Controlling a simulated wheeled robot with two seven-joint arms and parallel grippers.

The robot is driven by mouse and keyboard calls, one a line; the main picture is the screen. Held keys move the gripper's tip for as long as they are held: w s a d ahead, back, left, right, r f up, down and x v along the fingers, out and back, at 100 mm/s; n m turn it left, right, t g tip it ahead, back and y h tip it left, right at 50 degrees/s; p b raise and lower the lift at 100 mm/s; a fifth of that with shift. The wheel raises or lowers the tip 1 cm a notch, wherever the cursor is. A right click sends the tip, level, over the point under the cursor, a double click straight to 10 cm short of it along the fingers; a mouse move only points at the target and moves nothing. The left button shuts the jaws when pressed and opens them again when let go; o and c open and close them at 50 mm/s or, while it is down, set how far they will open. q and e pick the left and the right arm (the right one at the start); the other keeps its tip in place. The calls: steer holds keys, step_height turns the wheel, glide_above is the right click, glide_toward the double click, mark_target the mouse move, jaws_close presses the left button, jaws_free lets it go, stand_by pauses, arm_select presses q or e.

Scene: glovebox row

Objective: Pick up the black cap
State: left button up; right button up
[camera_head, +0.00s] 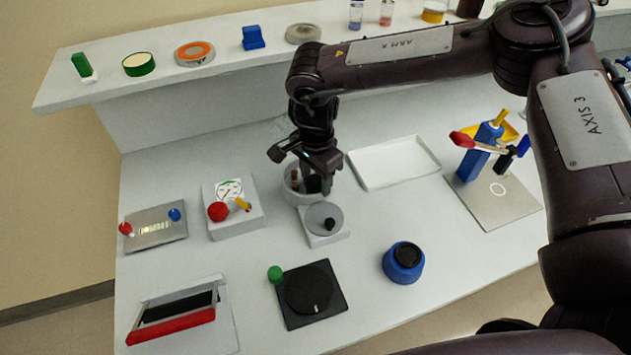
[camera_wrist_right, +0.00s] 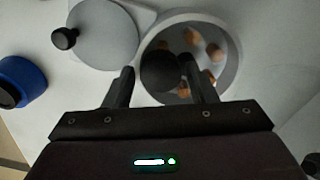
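A dark round thing (camera_wrist_right: 160,72), which looks like the black cap, sits between the fingers of my right gripper (camera_wrist_right: 157,68) in the wrist view. It overlaps a round white bowl (camera_wrist_right: 235,68) holding several orange-brown pieces. A narrow gap shows beside the left finger, so the fingers appear open around it. In the head view my right gripper (camera_head: 315,185) reaches down into the bowl (camera_head: 290,197), and its fingers partly hide the dark thing. A blue jar (camera_head: 404,272) with a black top (camera_head: 407,254) stands farther right. My left gripper is not in view.
A grey lid (camera_head: 322,218) with a black knob lies close in front of the bowl. A white tray (camera_head: 395,163) is to its right, and a gauge box (camera_head: 238,222) to its left. A black dial plate (camera_head: 310,294) is nearer. Clear bench lies between the tray and jar.

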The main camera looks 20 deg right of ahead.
steer(key=c, duration=0.7)
steer(key=shift+r, duration=0.15)
